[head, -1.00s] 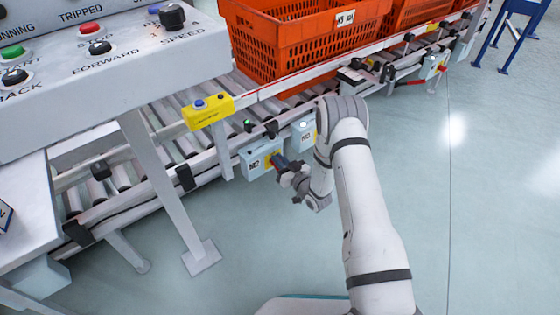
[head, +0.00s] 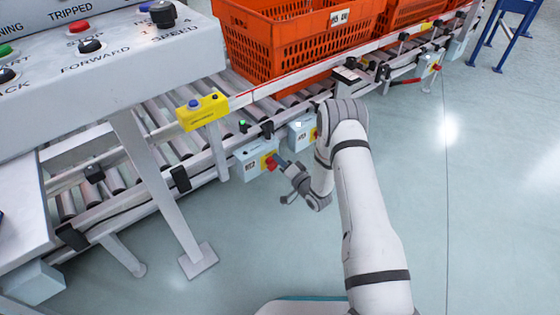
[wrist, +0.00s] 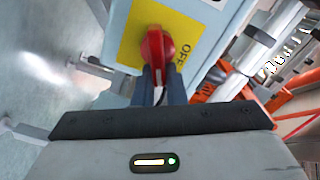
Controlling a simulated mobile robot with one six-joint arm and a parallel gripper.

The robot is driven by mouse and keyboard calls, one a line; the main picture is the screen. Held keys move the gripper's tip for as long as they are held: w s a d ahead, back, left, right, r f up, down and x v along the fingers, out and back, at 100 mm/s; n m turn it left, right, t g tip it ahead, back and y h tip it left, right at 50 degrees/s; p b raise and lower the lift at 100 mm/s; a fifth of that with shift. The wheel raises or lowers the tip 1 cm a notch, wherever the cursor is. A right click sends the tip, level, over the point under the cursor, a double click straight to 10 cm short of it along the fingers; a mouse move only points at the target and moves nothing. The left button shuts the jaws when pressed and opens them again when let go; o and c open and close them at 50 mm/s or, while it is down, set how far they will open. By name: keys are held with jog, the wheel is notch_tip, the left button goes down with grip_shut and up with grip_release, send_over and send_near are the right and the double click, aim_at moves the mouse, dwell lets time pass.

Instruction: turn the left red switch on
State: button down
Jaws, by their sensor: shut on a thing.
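The left red switch (head: 270,163) is a red rotary handle on a yellow plate, on the side of a pale blue-grey box (head: 249,164) below the conveyor. In the wrist view the red handle (wrist: 155,48) stands in front of the yellow plate (wrist: 131,45), with the word OFF printed to its right. My gripper (head: 280,163) reaches it from the right. In the wrist view its dark blue fingers (wrist: 158,82) are shut on the lower part of the handle. The fingers hide part of the handle.
A second similar box (head: 301,133) stands just to the right, partly behind my arm. Orange totes (head: 290,50) sit on the roller conveyor (head: 215,103). A control panel (head: 120,70) on a post is at the left. The floor in front is open.

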jog(key=m, duration=0.1)
jog(key=f+m, duration=0.1)
jog(key=m, duration=0.3)
jog(key=shift+s+a+f, duration=0.25)
jog(key=shift+s+f, duration=0.05)
jog(key=shift+f, duration=0.1)
jog(key=shift+m, duration=0.3)
jog(key=c, duration=1.5)
grip_release()
jog(key=shift+w+d+r, duration=0.1)
jog(key=shift+r, duration=0.05)
jog(key=p+v, duration=0.2)
jog(key=v, duration=0.5)
jog(key=shift+s+d, duration=0.25)
